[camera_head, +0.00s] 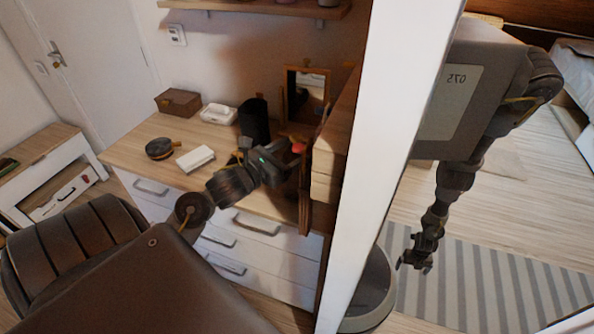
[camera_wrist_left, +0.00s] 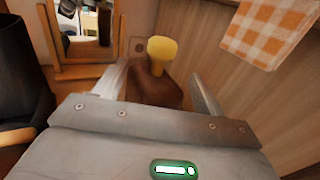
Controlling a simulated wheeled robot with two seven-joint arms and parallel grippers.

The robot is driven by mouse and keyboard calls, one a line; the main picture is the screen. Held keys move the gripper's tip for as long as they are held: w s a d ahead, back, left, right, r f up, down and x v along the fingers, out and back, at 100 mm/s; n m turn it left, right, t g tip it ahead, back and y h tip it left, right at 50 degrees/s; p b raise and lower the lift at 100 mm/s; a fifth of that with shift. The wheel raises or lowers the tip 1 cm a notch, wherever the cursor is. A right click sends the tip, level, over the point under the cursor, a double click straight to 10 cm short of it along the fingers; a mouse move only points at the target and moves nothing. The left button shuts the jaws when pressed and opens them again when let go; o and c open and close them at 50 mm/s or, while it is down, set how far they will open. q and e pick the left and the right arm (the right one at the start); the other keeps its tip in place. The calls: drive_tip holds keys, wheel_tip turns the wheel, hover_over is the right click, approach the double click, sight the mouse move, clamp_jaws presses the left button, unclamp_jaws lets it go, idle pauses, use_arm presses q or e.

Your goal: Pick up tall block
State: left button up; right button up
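I cannot clearly identify the tall block. My left gripper (camera_head: 292,160) is over the right end of the dresser top (camera_head: 130,147). In the left wrist view its fingers (camera_wrist_left: 160,88) are spread apart. A dark brown rounded thing (camera_wrist_left: 152,88) with a yellow top (camera_wrist_left: 161,48) shows in the gap between them. I cannot tell whether the fingers touch it. In the head view a small red thing (camera_head: 298,148) shows near the fingertips. A hanging arm past the white upright ends in a gripper (camera_head: 415,262) with its fingers apart. It appears to be my right arm, possibly reflected.
A black cylinder (camera_head: 254,118) and a small wood-framed mirror (camera_head: 306,92) stand behind my left gripper. A white box (camera_head: 195,158), round dark case (camera_head: 161,148) and brown box (camera_head: 178,102) lie left. A checked cloth (camera_wrist_left: 270,30) hangs right. A white upright (camera_head: 390,120) crosses the view.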

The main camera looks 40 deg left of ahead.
use_arm(q)
drive_tip(key=c, duration=1.2)
drive_tip(key=shift+r, duration=0.15)
